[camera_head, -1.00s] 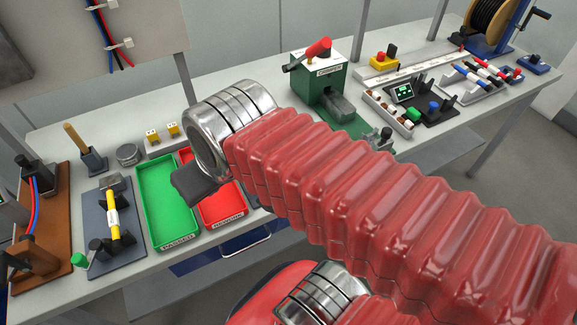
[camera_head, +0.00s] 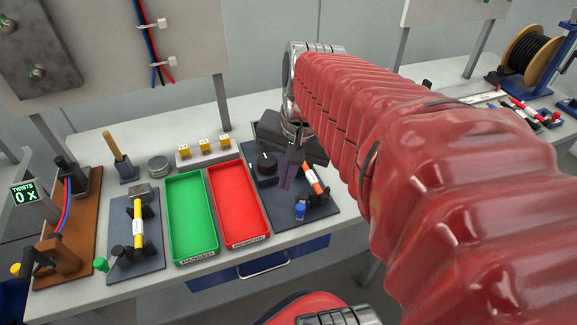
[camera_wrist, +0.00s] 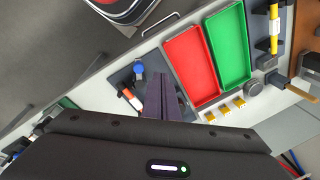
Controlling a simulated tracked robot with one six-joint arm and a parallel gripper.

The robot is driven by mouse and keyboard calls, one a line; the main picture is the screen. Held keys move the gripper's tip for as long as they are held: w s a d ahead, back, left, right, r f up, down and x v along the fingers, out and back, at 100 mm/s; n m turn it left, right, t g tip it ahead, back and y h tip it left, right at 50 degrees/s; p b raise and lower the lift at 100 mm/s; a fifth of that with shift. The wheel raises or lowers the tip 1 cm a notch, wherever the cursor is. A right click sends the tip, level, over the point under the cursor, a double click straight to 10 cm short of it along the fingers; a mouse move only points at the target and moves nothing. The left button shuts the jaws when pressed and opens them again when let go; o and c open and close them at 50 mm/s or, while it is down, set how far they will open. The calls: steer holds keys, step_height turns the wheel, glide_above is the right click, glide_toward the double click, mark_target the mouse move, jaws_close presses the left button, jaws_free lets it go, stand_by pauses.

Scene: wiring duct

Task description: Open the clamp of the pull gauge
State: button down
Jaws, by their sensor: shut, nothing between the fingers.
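My gripper (camera_head: 286,184) is shut and empty, its dark fingers pointing down over a dark plate (camera_head: 282,206) right of the red tray. This plate bears a round black dial (camera_head: 265,163), a red-and-white cylinder (camera_head: 313,178) on a black holder and a blue knob (camera_head: 300,211); it may be the pull gauge, but no label shows. In the wrist view the closed fingers (camera_wrist: 161,82) overlap the plate, beside the blue knob (camera_wrist: 138,67) and the cylinder (camera_wrist: 131,98). The fingers hide part of the plate. I cannot tell which part is the clamp, nor whether anything touches.
The red tray (camera_head: 260,240) and green tray (camera_head: 210,252) lie left of the plate. Another dark plate (camera_head: 152,262) holds a yellow cylinder (camera_head: 138,222). Yellow blocks (camera_head: 205,146) stand behind the trays. A twist counter (camera_head: 25,193) reads 0.

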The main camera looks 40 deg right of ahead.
steer(key=s+d+f+m+y, duration=0.1)
steer(key=s+d+m, duration=0.1)
steer(key=d+m, duration=0.3)
steer(key=s+d+m+y, duration=0.2)
steer(key=d+m, duration=0.4)
steer(key=d, duration=0.3)
steer(key=shift+s+d+f+g+y, duration=0.25)
steer(key=shift+s+f+g+y, duration=0.05)
steer(key=shift+f, duration=0.05)
steer(key=shift+f, duration=0.1)
steer(key=w+a+f, duration=0.2)
steer(key=a+f, duration=0.5)
steer(key=f, duration=0.2)
steer(key=shift+w, duration=0.35)
steer(key=shift+a, duration=0.1)
